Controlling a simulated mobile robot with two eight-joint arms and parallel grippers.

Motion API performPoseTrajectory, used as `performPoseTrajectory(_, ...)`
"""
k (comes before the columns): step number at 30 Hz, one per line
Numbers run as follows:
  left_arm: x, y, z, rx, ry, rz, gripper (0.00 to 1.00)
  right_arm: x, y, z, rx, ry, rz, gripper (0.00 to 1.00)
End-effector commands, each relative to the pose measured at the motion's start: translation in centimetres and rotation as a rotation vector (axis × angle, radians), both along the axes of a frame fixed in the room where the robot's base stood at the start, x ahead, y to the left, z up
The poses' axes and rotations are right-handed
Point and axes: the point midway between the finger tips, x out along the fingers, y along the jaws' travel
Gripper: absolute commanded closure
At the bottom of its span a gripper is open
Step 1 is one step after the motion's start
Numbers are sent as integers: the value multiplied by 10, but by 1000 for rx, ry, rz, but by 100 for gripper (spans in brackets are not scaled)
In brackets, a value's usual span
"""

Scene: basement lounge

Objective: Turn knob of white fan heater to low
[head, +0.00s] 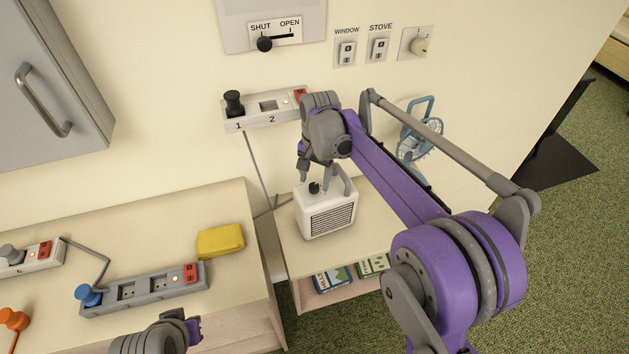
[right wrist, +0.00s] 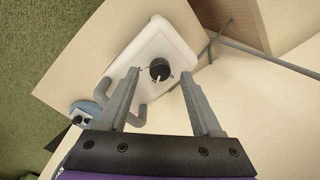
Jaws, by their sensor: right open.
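The white fan heater (head: 327,216) stands on a low wooden shelf unit against the wall, its dark grille facing front. Its black knob (head: 314,188) is on the top. In the right wrist view the knob (right wrist: 160,69) shows a pale pointer line, with small marks around it that are too small to read. My right gripper (head: 319,178) is above the heater, pointing down. In the right wrist view its open fingers (right wrist: 163,80) are either side of the knob and appear apart from it. My left gripper (head: 172,335) is only partly in view at the bottom; its fingertips are unclear.
The heater's grey handle (head: 346,180) rises close by my right gripper. A wall socket strip (head: 262,110) hangs behind. A blue fan (head: 418,140) is to the right.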

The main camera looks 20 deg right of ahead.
Motion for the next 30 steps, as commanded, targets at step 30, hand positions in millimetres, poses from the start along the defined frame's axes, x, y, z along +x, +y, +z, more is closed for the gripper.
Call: performPoseTrajectory(30, 2, 0, 7, 0, -4, 0, 100, -3, -3, 92, 0, 0, 0, 34)
